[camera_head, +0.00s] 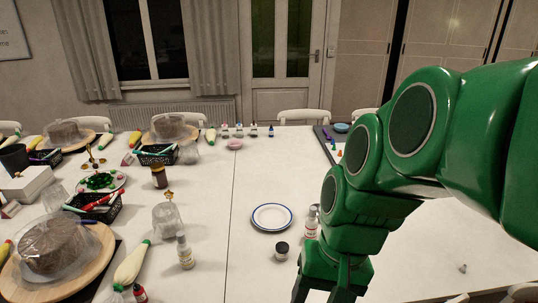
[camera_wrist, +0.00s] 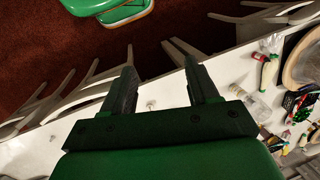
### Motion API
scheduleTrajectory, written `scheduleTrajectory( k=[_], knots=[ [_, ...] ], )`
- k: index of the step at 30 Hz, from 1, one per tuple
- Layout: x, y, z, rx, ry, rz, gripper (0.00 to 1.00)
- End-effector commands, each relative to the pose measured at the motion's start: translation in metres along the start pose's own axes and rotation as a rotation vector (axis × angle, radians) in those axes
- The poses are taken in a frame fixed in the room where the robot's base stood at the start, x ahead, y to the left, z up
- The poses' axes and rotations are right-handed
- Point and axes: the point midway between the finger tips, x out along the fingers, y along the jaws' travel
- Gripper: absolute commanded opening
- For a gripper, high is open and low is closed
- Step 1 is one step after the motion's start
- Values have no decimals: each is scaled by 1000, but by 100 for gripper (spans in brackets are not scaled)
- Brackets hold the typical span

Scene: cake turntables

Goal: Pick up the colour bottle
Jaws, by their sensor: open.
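Several small bottles with coloured parts stand in the head view, and I cannot tell which one is the colour bottle. A row of them stands at the back of the table, including a blue one (camera_head: 271,131). A small red bottle (camera_head: 140,293) is at the front left. My gripper (camera_head: 320,292) hangs at the bottom of the head view, right of the plate, its tips cut off by the picture edge. In the wrist view my gripper (camera_wrist: 160,62) is open, with nothing between its fingers. It points past the table edge towards chairs and the floor.
A white plate with a blue rim (camera_head: 272,217), a dark-lidded jar (camera_head: 282,251) and a white bottle (camera_head: 311,222) stand near my arm. Another white bottle (camera_head: 185,252) stands further left. Covered cakes, piping bags and baskets crowd the left. The table's front right is mostly clear.

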Motion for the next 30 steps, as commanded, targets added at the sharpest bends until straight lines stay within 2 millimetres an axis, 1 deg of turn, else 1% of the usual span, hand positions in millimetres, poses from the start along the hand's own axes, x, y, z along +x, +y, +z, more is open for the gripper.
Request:
scheduleTrajectory(
  k=[5,8,12,14,15,17,18,20,21,23,24,28,30],
  knots=[
    [-1,-33,-32,101,20,-137,59],
    [-6,-57,-59,195,33,-250,59],
    [-17,-88,-105,365,43,-428,59],
    [-25,-98,-128,445,49,-502,59],
    [-29,-103,-142,500,46,-551,59],
    [-37,-109,-165,585,46,-626,59],
    [-43,-112,-181,645,46,-675,59],
    [-50,-113,-204,736,38,-745,59],
    [-56,-112,-220,800,34,-792,59],
    [-63,-110,-244,896,25,-862,59],
    [-68,-106,-260,962,17,-907,59],
    [-80,-86,-313,1188,-14,-1049,59],
    [-84,-69,-341,1317,-29,-1121,59]
  ],
)
